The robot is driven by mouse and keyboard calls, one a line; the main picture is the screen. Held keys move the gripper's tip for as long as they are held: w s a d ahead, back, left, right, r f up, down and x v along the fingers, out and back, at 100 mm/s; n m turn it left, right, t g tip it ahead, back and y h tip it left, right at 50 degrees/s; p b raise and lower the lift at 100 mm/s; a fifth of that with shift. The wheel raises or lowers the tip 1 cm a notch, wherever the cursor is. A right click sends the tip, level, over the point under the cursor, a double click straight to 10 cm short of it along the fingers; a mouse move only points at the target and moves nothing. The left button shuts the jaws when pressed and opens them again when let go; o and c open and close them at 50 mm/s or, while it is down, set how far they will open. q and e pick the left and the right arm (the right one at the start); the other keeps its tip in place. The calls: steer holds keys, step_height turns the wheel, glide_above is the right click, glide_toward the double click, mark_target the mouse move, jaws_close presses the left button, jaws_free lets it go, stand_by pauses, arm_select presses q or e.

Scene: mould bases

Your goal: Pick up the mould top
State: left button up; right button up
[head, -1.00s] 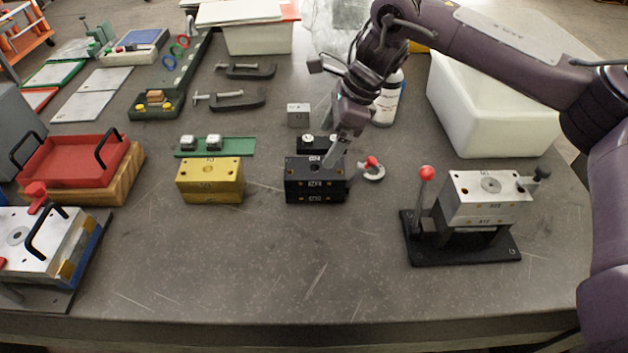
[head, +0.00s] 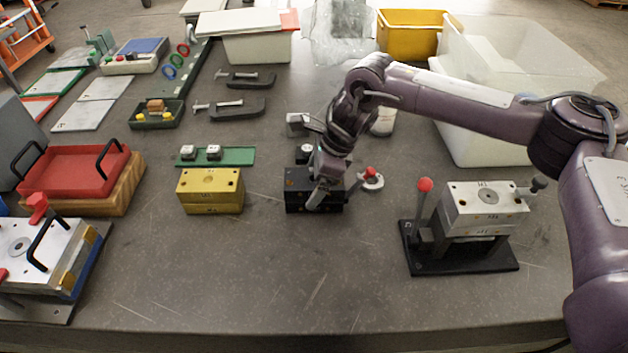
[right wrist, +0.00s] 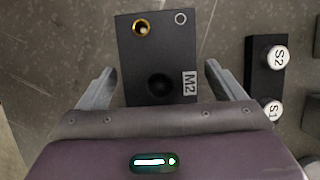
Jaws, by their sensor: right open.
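The black mould block (head: 298,182) stands in the middle of the table, partly hidden behind my right gripper (head: 317,192). In the right wrist view its dark top (right wrist: 158,62) carries an M2 label, a brass-ringed hole, a pale ring and a dark round centre hole. My right gripper (right wrist: 160,68) is open, with one finger on each side of the block and a gap showing at each side. The seam between the block's top and its base is not clear now. My left gripper is not in view.
A yellow block (head: 211,190) stands to the left and a silver mould on a black stand (head: 484,208) to the right. A metal ring with a red knob (head: 371,179) lies close by. A black holder with S1 and S2 pieces (right wrist: 264,80) is beside the block.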

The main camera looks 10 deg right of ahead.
steer(key=c, duration=1.7)
steer(key=shift+w+r, duration=0.15)
steer(key=shift+r, duration=0.1)
